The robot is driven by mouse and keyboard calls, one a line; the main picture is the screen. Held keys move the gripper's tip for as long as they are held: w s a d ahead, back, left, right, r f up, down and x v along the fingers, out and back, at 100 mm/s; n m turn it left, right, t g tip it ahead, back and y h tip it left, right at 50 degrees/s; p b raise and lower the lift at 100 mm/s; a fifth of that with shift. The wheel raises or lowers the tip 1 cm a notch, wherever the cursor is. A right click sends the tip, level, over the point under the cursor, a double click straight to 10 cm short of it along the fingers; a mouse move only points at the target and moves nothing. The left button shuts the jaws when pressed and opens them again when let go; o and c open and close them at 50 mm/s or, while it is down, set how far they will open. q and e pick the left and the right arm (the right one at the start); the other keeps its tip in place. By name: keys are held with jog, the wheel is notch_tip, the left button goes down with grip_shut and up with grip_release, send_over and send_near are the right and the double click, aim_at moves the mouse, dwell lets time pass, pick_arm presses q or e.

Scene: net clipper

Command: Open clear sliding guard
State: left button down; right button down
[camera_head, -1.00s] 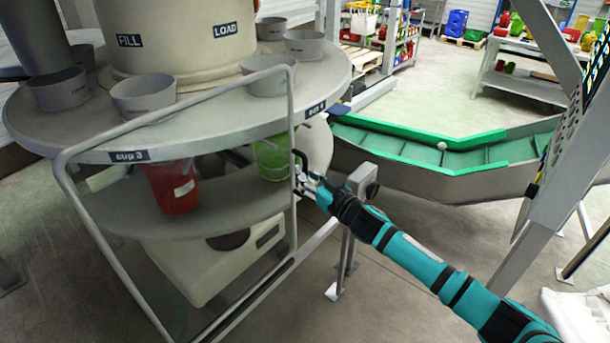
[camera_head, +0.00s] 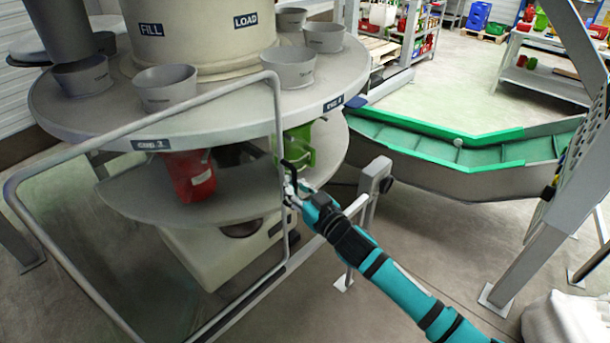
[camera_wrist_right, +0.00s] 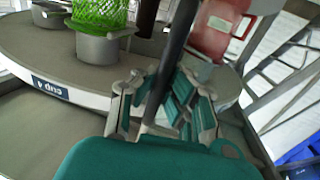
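The clear sliding guard is a see-through panel in a grey tube frame (camera_head: 130,124), standing in front of the round carousel. Its right upright carries a black handle (camera_head: 302,153). My right gripper (camera_head: 289,190) is at this handle, at the guard's right side. In the right wrist view a dark bar (camera_wrist_right: 175,55) passes between the fingers of the right gripper (camera_wrist_right: 160,98), which close around it. A red container (camera_head: 190,177) and a green container (camera_head: 300,145) hang under the carousel top, partly behind the guard. My left gripper is out of view.
The carousel top (camera_head: 235,112) bears several grey cups. A green conveyor trough (camera_head: 440,148) runs off to the right. A grey post (camera_head: 368,195) stands just right of my right gripper. A white sack (camera_head: 565,320) lies at lower right.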

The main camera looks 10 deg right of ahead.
jog(key=shift+d+f, duration=0.15)
jog(key=c, duration=1.3)
grip_release()
jog(key=shift+d, duration=0.2)
jog(key=shift+c, duration=0.2)
jog(key=shift+a, duration=0.1)
jog(key=v, duration=1.2)
